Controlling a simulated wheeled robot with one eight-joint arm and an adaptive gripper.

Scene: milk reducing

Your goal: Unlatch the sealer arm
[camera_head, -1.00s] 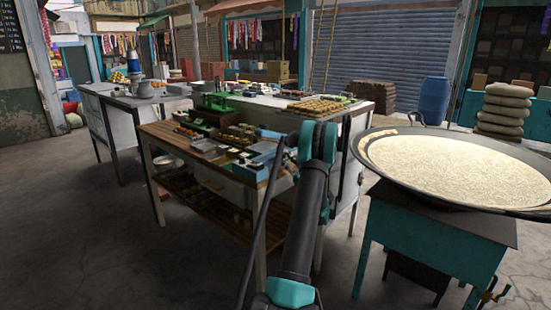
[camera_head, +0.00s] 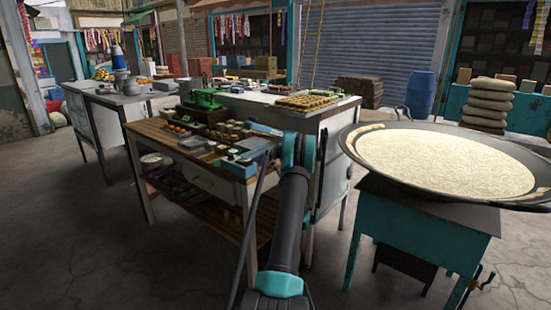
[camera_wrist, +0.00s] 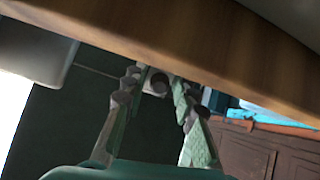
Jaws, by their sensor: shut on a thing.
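My gripper (camera_wrist: 155,88) shows in the wrist view as two jointed pale-green and grey fingers. They are shut on a small grey rounded part (camera_wrist: 157,82) between the tips, mostly hidden; I cannot tell for certain what it belongs to. In the head view my dark arm reaches toward the right end of the wooden work table (camera_head: 150,130), and the arm hides the gripper there. A blue box-shaped device (camera_head: 238,168) sits at that table end, partly beside my arm. The sealer arm and its latch cannot be made out clearly.
In the wrist view a wooden edge (camera_wrist: 200,50) crosses close above the fingertips. In the head view a wide pan (camera_head: 380,150) on a teal stand (camera_head: 410,240) is close to the right of my arm. A green scale (camera_head: 203,100) and trays crowd the tables. Floor at left is clear.

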